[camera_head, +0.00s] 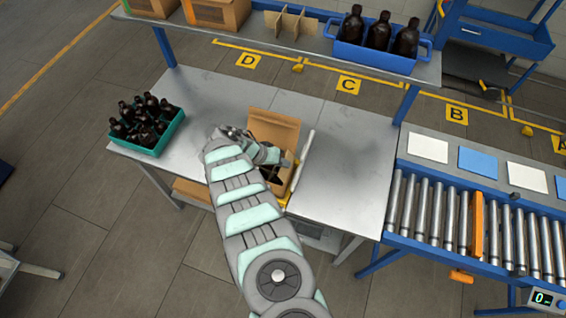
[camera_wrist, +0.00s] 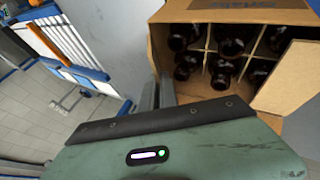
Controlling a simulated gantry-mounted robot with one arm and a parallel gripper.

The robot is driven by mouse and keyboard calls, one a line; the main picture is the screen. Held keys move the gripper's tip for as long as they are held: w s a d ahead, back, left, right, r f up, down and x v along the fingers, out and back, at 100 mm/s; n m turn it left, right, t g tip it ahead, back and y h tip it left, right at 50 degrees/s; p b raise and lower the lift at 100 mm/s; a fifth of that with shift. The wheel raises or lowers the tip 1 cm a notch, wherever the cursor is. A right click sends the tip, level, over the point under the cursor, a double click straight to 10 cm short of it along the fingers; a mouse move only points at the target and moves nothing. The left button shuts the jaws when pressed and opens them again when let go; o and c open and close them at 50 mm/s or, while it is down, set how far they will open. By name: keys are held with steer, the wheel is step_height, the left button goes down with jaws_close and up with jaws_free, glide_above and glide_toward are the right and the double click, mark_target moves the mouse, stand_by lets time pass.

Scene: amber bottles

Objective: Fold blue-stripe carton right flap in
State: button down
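The brown carton (camera_head: 274,128) stands open on the grey workbench, with one flap raised at its back. The wrist view shows the carton (camera_wrist: 163,48) with dark bottles (camera_wrist: 222,72) in divider cells. One flap (camera_wrist: 290,78) stands up at the right of that view, and another flap (camera_wrist: 235,10) with dark print lies along the top. A pale upright edge shows at the carton's right side in the head view. No blue stripe can be made out. My gripper (camera_wrist: 158,92) is beside the carton's wall, its two fingers close together with nothing visible between them. In the head view my arm hides part of the carton.
A teal crate of dark bottles (camera_head: 166,134) stands at the bench's left. A blue bin (camera_head: 345,55) with 3 bottles is on the shelf above. The bench right of the carton is clear up to the roller conveyor (camera_head: 435,208).

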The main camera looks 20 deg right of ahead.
steer(key=shift+f, duration=0.1)
steer(key=b, duration=0.2)
steer(key=shift+w+f+b, duration=0.2)
steer(key=shift+f+b, duration=0.15)
steer(key=shift+f, duration=0.05)
steer(key=shift+a+f+g+h+b, duration=0.1)
steer(key=shift+g+h+b, duration=0.25)
steer(key=shift+b, duration=0.5)
steer(key=h+b, duration=0.1)
steer(key=b, duration=0.4)
steer(key=g+b, duration=0.1)
steer(key=b, duration=0.5)
steer(key=shift+w+a+f+n+h, duration=0.25)
steer(key=shift+a+f+n+h, duration=0.05)
steer(key=shift+f+n+h, duration=0.1)
steer(key=b, duration=0.6)
steer(key=shift+a+g+h, duration=0.1)
steer(key=shift+g+h, duration=0.15)
steer(key=shift+h, duration=0.1)
steer(key=shift+w+r+b, duration=0.1)
steer(key=shift+b, duration=0.7)
steer(key=shift+r, duration=0.25)
steer(key=c, duration=1.6)
jaws_free()
steer(key=p, duration=0.3)
steer(key=shift+r, duration=0.35)
